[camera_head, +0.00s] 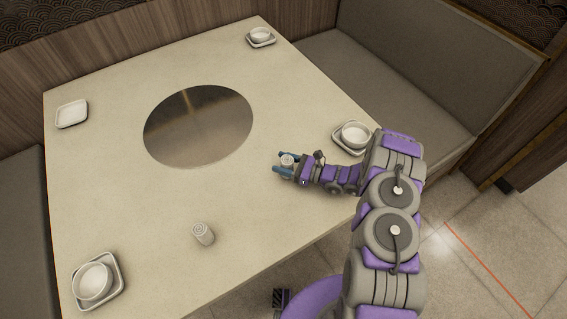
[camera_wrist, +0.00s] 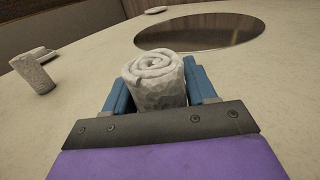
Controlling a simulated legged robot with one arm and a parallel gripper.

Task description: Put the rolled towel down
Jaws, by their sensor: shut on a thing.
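A white rolled towel (camera_wrist: 155,82) stands upright between the blue fingers of my gripper (camera_wrist: 160,92) in the wrist view. The gripper is shut on it. In the head view my gripper (camera_head: 284,164) is over the right part of the table, right of the round dark plate, and the held towel (camera_head: 288,160) shows as a small pale roll. I cannot tell whether its base touches the table. A second rolled towel (camera_head: 203,234) stands upright on the table near the front; it also shows at the left of the wrist view (camera_wrist: 33,73).
The pale table (camera_head: 270,205) has a round dark plate (camera_head: 198,126) set in its middle. Square dishes with bowls stand at the front left (camera_head: 93,281), far corner (camera_head: 261,36) and right (camera_head: 354,135). Free table surrounds my gripper.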

